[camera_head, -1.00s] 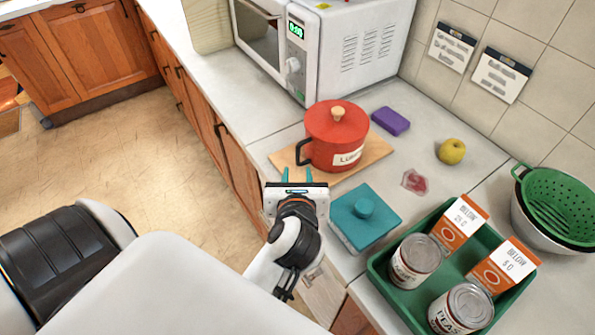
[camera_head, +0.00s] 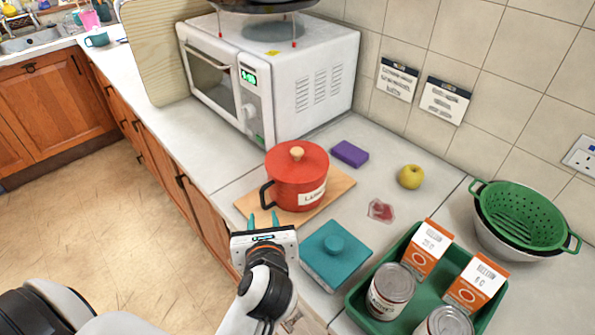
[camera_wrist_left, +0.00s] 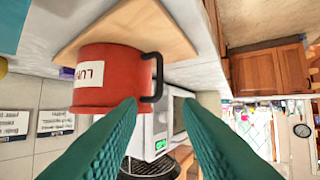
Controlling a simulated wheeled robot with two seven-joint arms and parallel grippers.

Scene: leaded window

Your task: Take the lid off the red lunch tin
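The red lunch tin (camera_head: 296,183) stands upright on a wooden board, with a white label and a black side handle. Its red lid (camera_head: 297,158) with a pale wooden knob (camera_head: 297,152) is on it. My left gripper (camera_head: 263,220) is open and empty, in front of the tin on the handle side and apart from it. In the left wrist view the tin (camera_wrist_left: 108,72) and its black handle (camera_wrist_left: 153,77) show beyond the two spread green fingers (camera_wrist_left: 155,125); the lid is barely visible there. My right gripper is not in view.
A teal lidded box (camera_head: 335,254) sits right of my left gripper. A green tray (camera_head: 418,322) holds cans and cartons. A white microwave (camera_head: 300,85) stands behind the tin. A purple sponge (camera_head: 350,153), yellow apple (camera_head: 411,176) and green colander (camera_head: 520,215) lie further right.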

